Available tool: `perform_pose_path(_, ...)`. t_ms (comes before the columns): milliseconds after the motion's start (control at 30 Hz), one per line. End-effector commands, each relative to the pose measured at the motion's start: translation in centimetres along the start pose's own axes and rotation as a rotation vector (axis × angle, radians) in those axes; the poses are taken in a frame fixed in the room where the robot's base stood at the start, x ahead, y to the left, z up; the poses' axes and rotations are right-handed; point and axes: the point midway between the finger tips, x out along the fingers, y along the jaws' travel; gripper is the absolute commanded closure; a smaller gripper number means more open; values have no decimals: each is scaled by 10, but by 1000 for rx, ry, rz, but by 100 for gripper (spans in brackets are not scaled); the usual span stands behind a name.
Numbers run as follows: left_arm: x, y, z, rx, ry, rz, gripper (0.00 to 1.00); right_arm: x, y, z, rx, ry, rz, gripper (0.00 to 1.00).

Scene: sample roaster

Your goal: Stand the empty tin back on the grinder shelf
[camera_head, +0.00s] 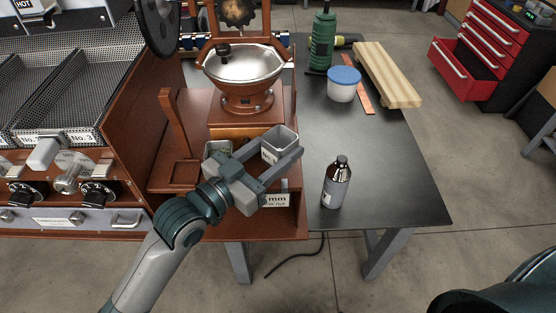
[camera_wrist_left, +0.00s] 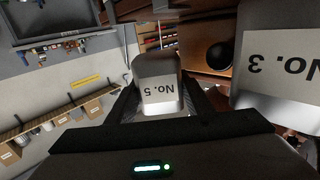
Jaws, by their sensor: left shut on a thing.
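My left gripper (camera_head: 275,160) is over the front of the wooden grinder stand and is shut on a grey open-topped tin (camera_head: 281,143). In the left wrist view the held tin (camera_wrist_left: 157,80) sits between the fingers, its "No. 5" label upside down. A second tin (camera_head: 217,147), partly hidden by the gripper, is to the left; in the wrist view a tin labelled "No. 3" (camera_wrist_left: 282,65) is close by at the right. The grinder shelf (camera_head: 245,222) is the wooden base below. Whether the held tin touches the shelf is hidden. My right gripper is out of view.
The grinder's metal bowl (camera_head: 243,65) stands behind the tins. The roaster (camera_head: 70,160) is at left.

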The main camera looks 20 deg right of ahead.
Motion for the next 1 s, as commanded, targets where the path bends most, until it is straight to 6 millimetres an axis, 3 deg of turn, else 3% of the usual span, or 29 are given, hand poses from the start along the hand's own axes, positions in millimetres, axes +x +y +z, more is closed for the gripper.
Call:
perform_pose_path(333,0,0,2,-1,0,0,80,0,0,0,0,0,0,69)
perform_pose_path(700,0,0,39,-2,-2,1,80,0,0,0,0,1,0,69)
perform_pose_path(1000,0,0,40,0,1,0,80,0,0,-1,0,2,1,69)
